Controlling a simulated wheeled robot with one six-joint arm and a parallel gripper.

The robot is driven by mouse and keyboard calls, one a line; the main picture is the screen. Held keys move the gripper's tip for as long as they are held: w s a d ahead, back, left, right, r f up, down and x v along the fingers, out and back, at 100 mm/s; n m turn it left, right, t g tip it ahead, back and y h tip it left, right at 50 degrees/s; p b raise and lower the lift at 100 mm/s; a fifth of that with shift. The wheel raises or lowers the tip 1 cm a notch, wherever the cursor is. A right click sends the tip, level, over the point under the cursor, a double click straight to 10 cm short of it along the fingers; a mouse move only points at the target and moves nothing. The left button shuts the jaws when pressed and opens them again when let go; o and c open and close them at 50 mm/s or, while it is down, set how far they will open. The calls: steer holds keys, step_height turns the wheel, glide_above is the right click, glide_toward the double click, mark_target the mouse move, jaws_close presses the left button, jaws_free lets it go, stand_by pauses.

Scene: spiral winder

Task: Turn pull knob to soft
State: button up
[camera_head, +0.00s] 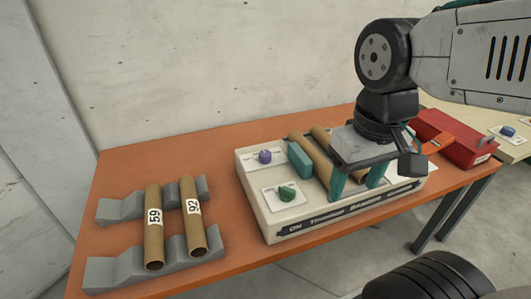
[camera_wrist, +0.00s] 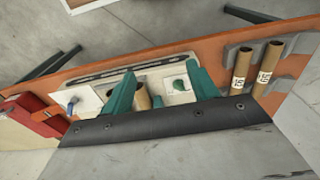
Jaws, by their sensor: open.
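The cream winder box (camera_head: 262,208) stands on the orange table. A green knob (camera_head: 287,193) sits on a white label at its front left, and a purple knob (camera_head: 265,156) on another label behind it. The wrist view also shows the green knob (camera_wrist: 179,85) and a blue knob (camera_wrist: 72,105) on a white plate at the left. The label lettering is too small to read, so I cannot tell which is the pull knob. My gripper (camera_head: 358,181) points down over the box's middle right, teal fingers apart and empty, right of the green knob. It hides part of the box.
Two cardboard tubes (camera_head: 153,228) marked 59 and 92 lie on grey cradles (camera_head: 110,270) at the left. Two tubes (camera_head: 311,160) lie on the box beside a teal block (camera_head: 299,160). A red box (camera_head: 450,135) stands at the right. Table between cradles and winder is clear.

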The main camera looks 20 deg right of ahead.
steer(key=w+a+f+m+g, duration=0.1)
steer(key=w+f, duration=0.1)
steer(key=w, duration=0.6)
steer(key=w+f+m+g, duration=0.1)
steer(key=w+f, duration=0.2)
steer(key=w, duration=0.5)
steer(key=m+t, duration=0.1)
steer(key=m, duration=0.5)
glide_above(265, 153)
step_height(265, 153, down, 7)
steer(key=shift+w+f, duration=0.1)
steer(key=shift+f, duration=0.05)
steer(key=shift+m, duration=0.3)
steer(key=shift+f, duration=3.85)
steer(key=c, duration=1)
